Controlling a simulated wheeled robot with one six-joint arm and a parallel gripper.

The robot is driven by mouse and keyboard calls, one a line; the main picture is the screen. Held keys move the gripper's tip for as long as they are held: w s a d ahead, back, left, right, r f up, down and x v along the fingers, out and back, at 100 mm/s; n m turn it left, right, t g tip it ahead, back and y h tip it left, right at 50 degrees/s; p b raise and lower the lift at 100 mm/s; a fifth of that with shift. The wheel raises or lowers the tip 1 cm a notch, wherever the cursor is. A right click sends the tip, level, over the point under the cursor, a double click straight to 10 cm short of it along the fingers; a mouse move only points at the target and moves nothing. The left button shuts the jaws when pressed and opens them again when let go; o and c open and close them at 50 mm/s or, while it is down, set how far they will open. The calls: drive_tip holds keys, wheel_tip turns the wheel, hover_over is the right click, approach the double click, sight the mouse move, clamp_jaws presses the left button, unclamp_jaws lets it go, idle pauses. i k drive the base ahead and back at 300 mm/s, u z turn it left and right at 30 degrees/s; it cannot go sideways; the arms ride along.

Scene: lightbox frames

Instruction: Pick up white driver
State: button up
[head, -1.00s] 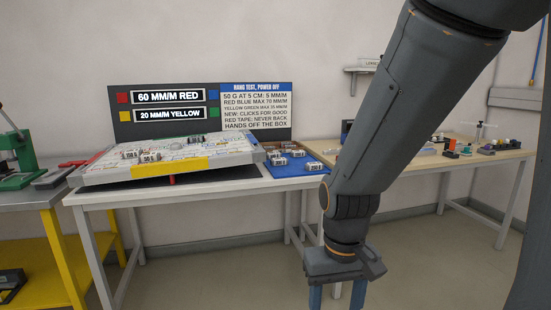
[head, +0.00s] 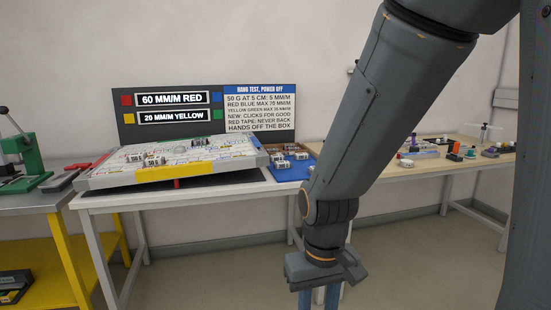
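Several small whitish blocks with dark markings lie on a blue mat (head: 284,174) at the right end of the white table; I cannot tell whether one is the white driver. A small white piece (head: 407,163) also lies at the left of the wooden table, too small to identify. My gripper (head: 319,297) hangs low in front of the white table, pointing down, clear of these things. Its two blue fingers stand apart with nothing visible between them. Their tips are near or past the bottom edge of the picture. My arm hides part of the wooden table.
A tilted light-coloured board (head: 120,180) with a yellow strip and small marked weights stands on the white table (head: 220,194). A sign panel (head: 205,112) rises behind it. A green press (head: 24,150) stands left. Small tools and parts crowd the wooden table (head: 440,167).

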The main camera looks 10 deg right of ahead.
sight(274, 157)
drive_tip(key=u, duration=0.3)
drive_tip(key=i, duration=1.55)
drive_tip(key=z, duration=1)
drive_tip(key=i, duration=1.3)
drive_tip(key=z, duration=0.05)
